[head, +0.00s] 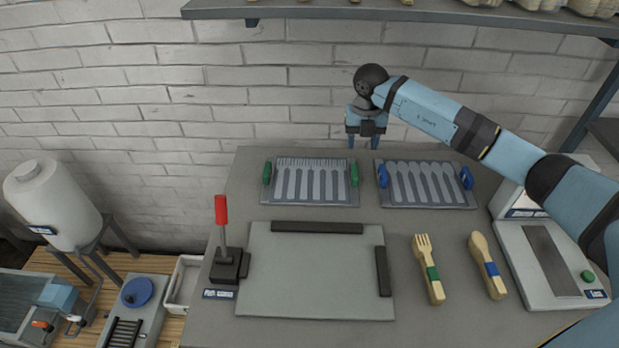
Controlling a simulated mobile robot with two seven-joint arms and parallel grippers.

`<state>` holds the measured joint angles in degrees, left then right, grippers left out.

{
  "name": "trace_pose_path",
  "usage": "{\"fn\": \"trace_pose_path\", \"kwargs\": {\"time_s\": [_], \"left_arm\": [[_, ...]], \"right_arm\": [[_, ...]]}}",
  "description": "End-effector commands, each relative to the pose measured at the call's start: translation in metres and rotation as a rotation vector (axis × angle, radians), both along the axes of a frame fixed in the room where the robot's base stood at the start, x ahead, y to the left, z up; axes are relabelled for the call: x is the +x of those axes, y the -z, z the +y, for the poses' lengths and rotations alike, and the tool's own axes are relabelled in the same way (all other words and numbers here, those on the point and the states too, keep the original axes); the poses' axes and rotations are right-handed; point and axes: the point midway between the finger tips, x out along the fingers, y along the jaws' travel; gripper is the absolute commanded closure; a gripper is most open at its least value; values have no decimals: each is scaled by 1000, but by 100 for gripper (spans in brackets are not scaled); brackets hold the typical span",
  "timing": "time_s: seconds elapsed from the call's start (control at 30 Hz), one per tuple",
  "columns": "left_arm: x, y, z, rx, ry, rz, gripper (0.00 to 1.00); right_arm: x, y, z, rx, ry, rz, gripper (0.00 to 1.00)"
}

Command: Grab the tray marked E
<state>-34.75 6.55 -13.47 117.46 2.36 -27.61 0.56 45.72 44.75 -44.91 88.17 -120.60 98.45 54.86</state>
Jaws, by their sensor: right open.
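Two grey mould trays lie side by side at the back of the table. The left tray (310,201) has fork-shaped slots and green handles. The right tray (425,203) has spoon-shaped slots and blue handles. I cannot make out a letter E on either. My right gripper (363,143) is open and empty, fingers pointing down, behind the gap between the two trays near the back wall. It appears apart from both trays. My left gripper is not in view.
A flat grey plate (300,282) with dark stop bars and a red-handled lever (222,225) fill the front left. A wooden fork (429,270) and spoon (487,266) lie front right, beside a white device (545,265). A shelf (400,12) runs above.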

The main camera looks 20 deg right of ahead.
Motion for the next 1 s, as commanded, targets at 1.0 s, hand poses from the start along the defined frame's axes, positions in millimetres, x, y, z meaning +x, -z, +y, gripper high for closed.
{"fn": "trace_pose_path", "kwargs": {"time_s": [1.0], "left_arm": [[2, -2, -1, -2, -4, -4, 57]], "right_arm": [[0, 98, 8, 4, -3, -1, 51]]}}
